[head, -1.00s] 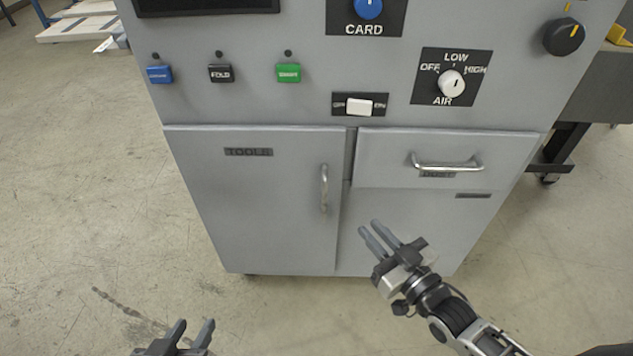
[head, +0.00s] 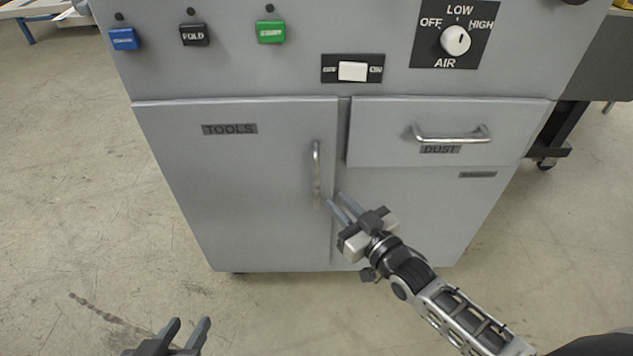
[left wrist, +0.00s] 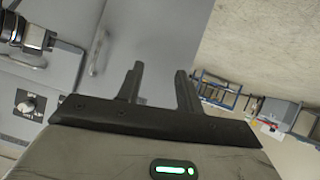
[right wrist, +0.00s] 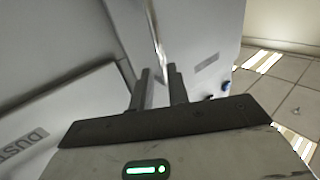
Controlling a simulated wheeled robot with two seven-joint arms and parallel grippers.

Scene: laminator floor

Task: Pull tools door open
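The tools door (head: 240,200) is the grey cabinet door marked TOOLS at the left, and it is shut. Its vertical metal handle (head: 316,172) is near the door's right edge. My right gripper (head: 336,201) is just right of and below the handle, with its fingers apart and nothing seen between them. In the right wrist view the handle (right wrist: 158,55) shows ahead of the fingers (right wrist: 158,88). My left gripper (head: 190,325) is low at the bottom left, open and empty, away from the cabinet. The left wrist view shows its parted fingers (left wrist: 160,85).
The dust drawer (head: 380,150) with a horizontal handle (head: 452,137) is right of the tools door. Above are a white switch (head: 352,71), an air knob (head: 455,40) and coloured buttons (head: 270,32). The floor (head: 80,220) left of the cabinet is clear.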

